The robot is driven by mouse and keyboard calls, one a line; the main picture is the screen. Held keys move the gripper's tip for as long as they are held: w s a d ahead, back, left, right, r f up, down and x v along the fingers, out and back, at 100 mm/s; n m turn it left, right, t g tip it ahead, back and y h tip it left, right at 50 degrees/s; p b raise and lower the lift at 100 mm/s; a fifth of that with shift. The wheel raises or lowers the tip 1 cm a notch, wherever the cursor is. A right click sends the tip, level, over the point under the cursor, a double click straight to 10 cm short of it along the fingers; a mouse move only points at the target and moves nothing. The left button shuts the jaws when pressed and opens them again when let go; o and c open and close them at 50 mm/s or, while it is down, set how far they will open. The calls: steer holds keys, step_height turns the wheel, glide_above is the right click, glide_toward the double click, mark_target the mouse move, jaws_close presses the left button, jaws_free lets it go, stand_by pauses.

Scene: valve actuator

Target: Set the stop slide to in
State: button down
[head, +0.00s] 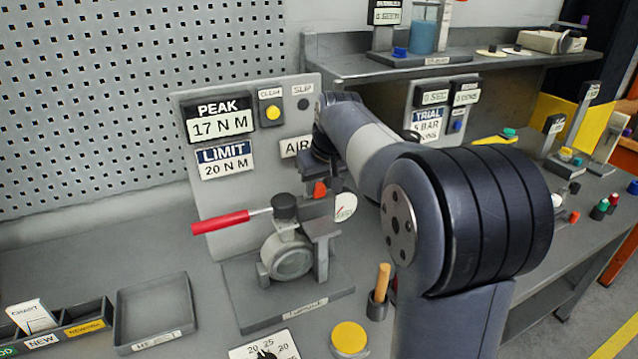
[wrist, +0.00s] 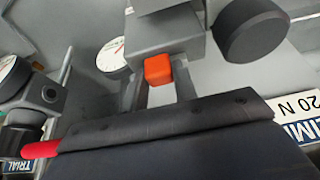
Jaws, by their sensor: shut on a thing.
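The stop slide's small orange tab (head: 320,188) shows beside the grey bracket (head: 322,232) of the valve actuator. It also shows in the wrist view (wrist: 158,69), close below a grey block (wrist: 165,40). My gripper (head: 322,174) reaches down from above and is shut on the tab, its fingers on either side of it in the wrist view. Its dark body fills the bottom of that view. The slide's in and out markings are not readable, so I cannot tell its setting.
A red-handled wrench (head: 222,222) sticks out left from the actuator's black cap (head: 285,206). A dial gauge (head: 345,206) is just right of my gripper. The panel (head: 215,185) stands close behind. A wooden-handled tool (head: 383,282) stands at front right.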

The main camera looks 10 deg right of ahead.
steer(key=shift+s+a, duration=0.25)
steer(key=shift+a, duration=0.95)
steer(key=c, duration=1.1)
jaws_free()
steer(key=shift+d, duration=0.1)
